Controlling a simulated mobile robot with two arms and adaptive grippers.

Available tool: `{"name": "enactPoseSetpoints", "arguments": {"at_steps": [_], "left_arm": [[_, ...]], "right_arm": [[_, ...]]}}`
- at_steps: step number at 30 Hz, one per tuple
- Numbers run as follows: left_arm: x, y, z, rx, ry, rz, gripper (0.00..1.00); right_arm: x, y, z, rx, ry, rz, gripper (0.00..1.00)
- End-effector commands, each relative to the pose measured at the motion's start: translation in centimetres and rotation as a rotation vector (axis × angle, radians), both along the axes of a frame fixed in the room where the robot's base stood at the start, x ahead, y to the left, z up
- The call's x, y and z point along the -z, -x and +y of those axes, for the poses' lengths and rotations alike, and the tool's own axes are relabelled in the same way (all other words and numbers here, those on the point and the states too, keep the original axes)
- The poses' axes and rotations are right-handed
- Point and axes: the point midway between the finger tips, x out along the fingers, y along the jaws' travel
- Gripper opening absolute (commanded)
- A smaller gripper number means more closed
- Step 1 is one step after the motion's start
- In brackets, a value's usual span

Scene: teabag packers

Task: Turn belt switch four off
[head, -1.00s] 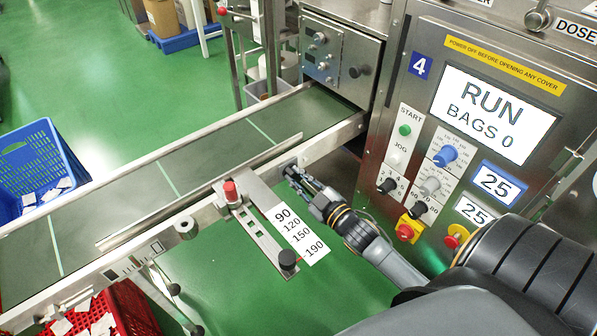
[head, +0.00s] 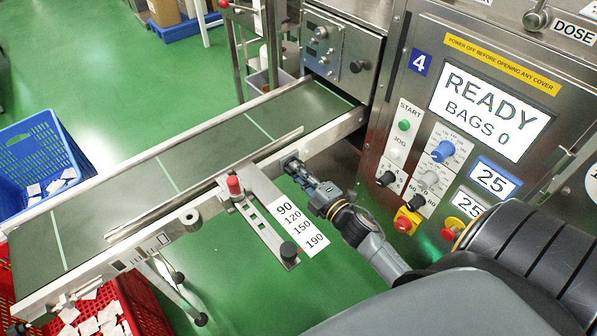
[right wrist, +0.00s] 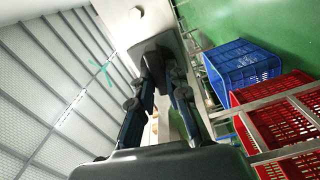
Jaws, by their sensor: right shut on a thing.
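Belt switch four appears to be the dark knob on the belt's front side rail (head: 326,138). In the head view my right gripper (head: 298,170) reaches it from the lower right and largely hides it. In the right wrist view the right gripper (right wrist: 160,82) is shut on the dark knob (right wrist: 155,45), with a finger on each side. The knob's angle and any markings cannot be read. The machine panel (head: 395,165) bears a blue number 4 label (head: 420,63), and its screen (head: 493,104) reads READY, BAGS 0. My left gripper is not in view.
A red-knobbed guide (head: 234,187) and a scale plate (head: 301,233) sit left of and below the right gripper. A blue crate (head: 25,142) and a red crate (head: 150,308) hold teabags. Panel knobs and a red stop button (head: 403,224) are close to my right arm.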

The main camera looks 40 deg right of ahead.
Motion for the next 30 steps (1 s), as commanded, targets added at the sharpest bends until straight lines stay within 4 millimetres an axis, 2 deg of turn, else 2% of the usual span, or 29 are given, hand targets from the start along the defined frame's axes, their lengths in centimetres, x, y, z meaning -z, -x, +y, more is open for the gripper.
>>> {"name": "enactPoseSetpoints", "arguments": {"at_steps": [10, 25, 26, 27, 29, 30], "left_arm": [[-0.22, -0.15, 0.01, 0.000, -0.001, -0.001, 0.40], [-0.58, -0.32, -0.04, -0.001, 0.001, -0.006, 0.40], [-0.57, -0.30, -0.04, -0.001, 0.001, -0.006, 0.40], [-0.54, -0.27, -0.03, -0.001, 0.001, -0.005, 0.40], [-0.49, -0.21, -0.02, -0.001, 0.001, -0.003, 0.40], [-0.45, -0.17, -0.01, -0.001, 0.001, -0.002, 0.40]], "right_arm": [[0.10, -0.01, 0.10, -0.002, 0.122, -0.010, 0.00], [0.11, 0.00, 0.10, -0.002, 0.141, -0.010, 0.00], [0.11, 0.00, 0.10, -0.002, 0.141, -0.010, 0.17], [0.11, 0.00, 0.09, -0.002, 0.141, -0.010, 0.25], [0.11, 0.00, 0.08, -0.001, 0.141, -0.010, 0.37], [0.11, 0.00, 0.07, -0.001, 0.140, -0.010, 0.38]]}}
